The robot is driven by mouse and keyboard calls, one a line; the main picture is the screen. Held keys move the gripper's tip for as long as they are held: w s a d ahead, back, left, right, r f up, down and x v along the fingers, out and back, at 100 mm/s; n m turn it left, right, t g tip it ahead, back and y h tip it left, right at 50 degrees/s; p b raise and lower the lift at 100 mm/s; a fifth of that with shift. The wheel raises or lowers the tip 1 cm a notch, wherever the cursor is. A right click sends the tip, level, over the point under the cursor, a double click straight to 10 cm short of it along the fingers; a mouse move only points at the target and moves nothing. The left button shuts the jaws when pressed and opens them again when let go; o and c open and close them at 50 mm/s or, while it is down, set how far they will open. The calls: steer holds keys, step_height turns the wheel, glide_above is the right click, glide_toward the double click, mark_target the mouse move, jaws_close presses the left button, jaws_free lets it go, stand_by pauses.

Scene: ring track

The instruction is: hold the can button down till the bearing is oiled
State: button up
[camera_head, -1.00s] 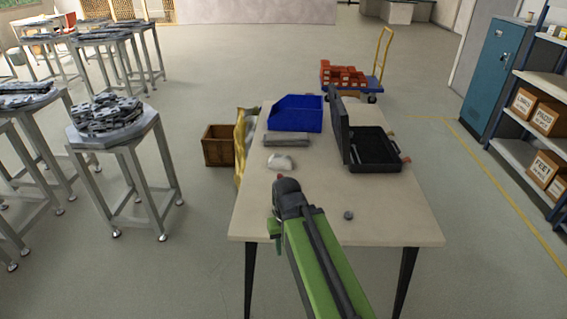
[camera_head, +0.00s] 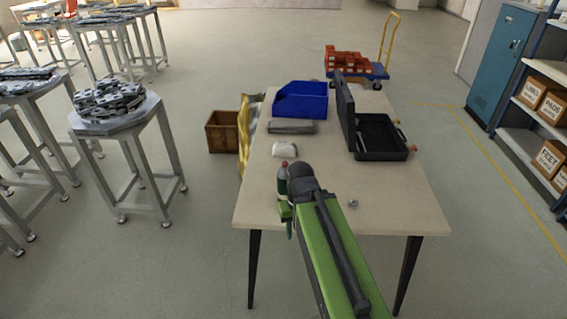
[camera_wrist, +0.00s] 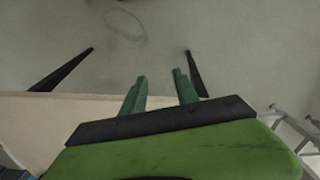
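The can (camera_head: 282,174), dark with a red top, stands on the table, partly hidden behind my black wrist. The bearing (camera_head: 352,203) is a small grey metal ring lying on the tabletop to the right of my arm. My gripper (camera_head: 289,230) is over the near left part of the table, on the near side of the can; its green fingers are partly hidden by my arm in the head view. In the wrist view my gripper (camera_wrist: 160,80) has its two green fingers apart with nothing between them. The can and bearing do not show there.
The table (camera_head: 410,208) also carries a blue bin (camera_head: 300,100), a grey flat block (camera_head: 292,127), a white cloth-like lump (camera_head: 285,149) and an open black case (camera_head: 380,138). The table's near right part is clear. A wooden crate (camera_head: 222,132) stands on the floor at left.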

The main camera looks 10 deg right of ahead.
jaws_close()
steer(key=shift+d, duration=0.1)
stand_by(1.4)
